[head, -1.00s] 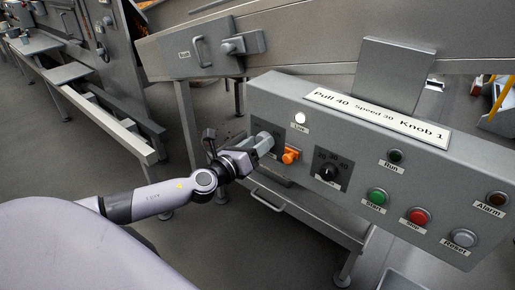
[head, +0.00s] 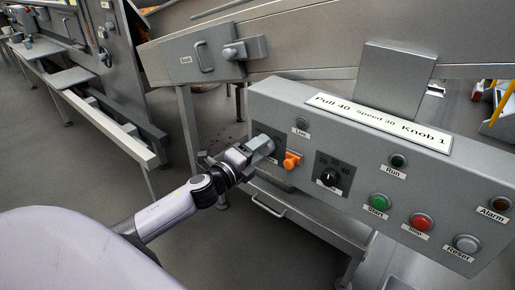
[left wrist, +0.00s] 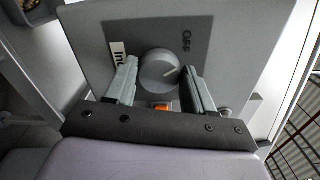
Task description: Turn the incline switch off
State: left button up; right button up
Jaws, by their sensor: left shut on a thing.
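My left gripper (head: 267,143) reaches the left end of the panel and is shut on the knob, with one finger on each side in the left wrist view. In the head view the gripper hides the knob. My right gripper is not in view.
A black dial (head: 330,176) and the green (head: 380,201), red (head: 421,222) and grey (head: 467,243) buttons lie farther right. A conveyor side (head: 330,40) runs behind the panel.

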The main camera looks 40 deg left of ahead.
pick_arm(q)
jog(key=shift+n+p, duration=0.4)
jog(key=shift+n, duration=1)
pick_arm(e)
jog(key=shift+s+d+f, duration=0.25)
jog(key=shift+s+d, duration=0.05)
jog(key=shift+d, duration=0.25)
pick_arm(q)
jog(key=o, duration=1)
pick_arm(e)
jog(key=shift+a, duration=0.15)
